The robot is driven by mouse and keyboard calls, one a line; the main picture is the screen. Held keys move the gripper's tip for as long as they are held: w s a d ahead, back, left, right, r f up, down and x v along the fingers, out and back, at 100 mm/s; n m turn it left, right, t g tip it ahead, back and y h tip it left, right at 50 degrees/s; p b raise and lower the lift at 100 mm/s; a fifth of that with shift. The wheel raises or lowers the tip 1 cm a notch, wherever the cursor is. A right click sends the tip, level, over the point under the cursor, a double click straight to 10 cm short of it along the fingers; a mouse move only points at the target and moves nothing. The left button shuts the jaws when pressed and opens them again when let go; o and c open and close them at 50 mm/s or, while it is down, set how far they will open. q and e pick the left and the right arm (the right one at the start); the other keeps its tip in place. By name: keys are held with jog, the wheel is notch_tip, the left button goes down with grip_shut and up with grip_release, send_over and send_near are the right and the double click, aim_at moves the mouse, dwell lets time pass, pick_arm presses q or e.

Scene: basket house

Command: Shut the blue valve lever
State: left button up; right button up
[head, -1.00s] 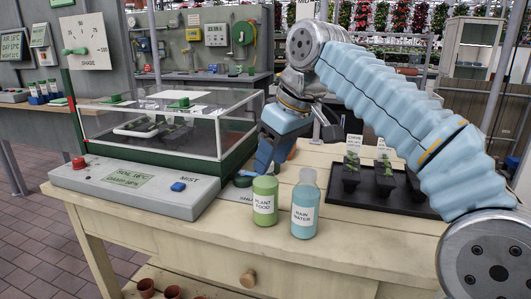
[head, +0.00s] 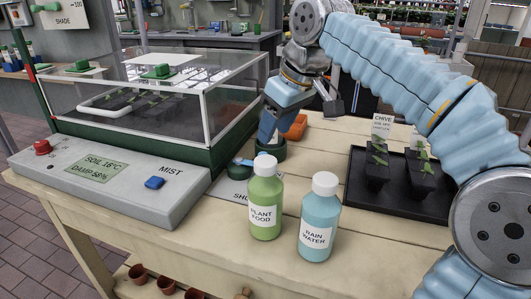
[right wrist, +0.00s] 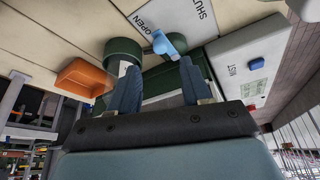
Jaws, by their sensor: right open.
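The blue valve lever (right wrist: 168,43) shows in the right wrist view beside a white plate marked OPEN and SHUT (right wrist: 185,18). It is close to a dark green round valve body (right wrist: 122,52). In the head view the lever (head: 243,162) is a small blue piece behind the plant food bottle, partly hidden. My right gripper (head: 268,130) is above and behind it, pointing down. In the right wrist view the fingers (right wrist: 158,82) are spread, with the lever just beyond them and nothing between them. My left gripper is out of view.
A plant food bottle (head: 265,200) and a rain water bottle (head: 320,218) stand in front of the valve. A glass-sided propagator (head: 150,105) and its grey control panel (head: 105,175) are left. A black plant tray (head: 395,190) is right. An orange box (head: 297,126) lies behind.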

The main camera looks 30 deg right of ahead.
jog(key=x, duration=0.8)
jog(key=shift+b, duration=0.4)
jog(key=shift+r, duration=0.1)
jog(key=shift+s, duration=0.1)
grip_shut()
